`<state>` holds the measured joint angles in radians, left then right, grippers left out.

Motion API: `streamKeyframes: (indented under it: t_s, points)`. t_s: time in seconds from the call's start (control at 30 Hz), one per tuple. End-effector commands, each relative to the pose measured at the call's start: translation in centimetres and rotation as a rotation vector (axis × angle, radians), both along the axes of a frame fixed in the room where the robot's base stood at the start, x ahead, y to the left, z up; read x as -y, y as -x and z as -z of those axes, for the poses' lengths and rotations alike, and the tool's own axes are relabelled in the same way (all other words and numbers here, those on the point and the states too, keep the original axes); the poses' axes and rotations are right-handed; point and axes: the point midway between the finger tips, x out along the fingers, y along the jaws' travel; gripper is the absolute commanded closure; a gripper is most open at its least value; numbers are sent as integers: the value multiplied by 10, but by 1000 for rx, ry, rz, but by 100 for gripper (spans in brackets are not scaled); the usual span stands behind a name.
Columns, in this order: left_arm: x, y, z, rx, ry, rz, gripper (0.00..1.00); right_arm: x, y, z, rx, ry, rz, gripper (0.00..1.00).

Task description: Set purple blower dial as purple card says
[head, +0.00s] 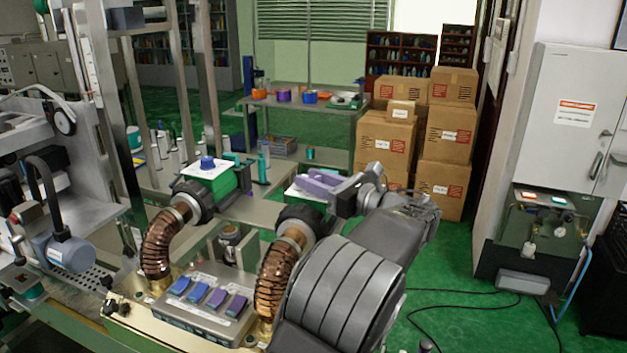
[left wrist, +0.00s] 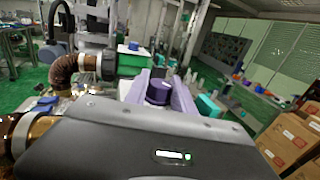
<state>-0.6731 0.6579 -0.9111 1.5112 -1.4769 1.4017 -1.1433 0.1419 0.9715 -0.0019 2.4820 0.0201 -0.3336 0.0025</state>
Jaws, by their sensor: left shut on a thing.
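My left gripper (head: 318,183) reaches over the right-hand blower (head: 298,192), its light purple fingers at the white top. In the left wrist view the fingers (left wrist: 160,94) stand on both sides of the dark purple dial (left wrist: 159,90) and are shut on it. In the head view the fingers hide the dial, and its pointer setting cannot be read. I cannot make out a purple card for certain; small blue and purple blocks (head: 236,305) sit on the grey panel in front. My right gripper is not in view.
A second green blower (head: 208,178) with a blue dial (head: 207,163) stands to the left. Copper-coloured ribbed hoses (head: 158,245) rise in front of both blowers. Metal posts stand at left, cardboard boxes (head: 443,135) behind at right.

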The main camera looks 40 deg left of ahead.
Motion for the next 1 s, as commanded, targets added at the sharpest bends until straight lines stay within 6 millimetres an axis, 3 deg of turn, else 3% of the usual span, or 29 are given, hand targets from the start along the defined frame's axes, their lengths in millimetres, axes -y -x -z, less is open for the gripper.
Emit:
streamKeyframes:
  t_s: [0.4, 0.93, 0.97, 1.0]
  points:
    - [1, -1, -1, 1, -7, -218, 100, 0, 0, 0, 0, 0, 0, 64]
    - [0, 0, 0, -1, 1, -254, 100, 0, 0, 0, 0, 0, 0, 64]
    - [0, 0, 0, -1, 1, -254, 69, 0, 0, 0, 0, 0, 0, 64]
    - [0, 0, 0, -1, 1, -254, 66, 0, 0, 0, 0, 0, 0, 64]
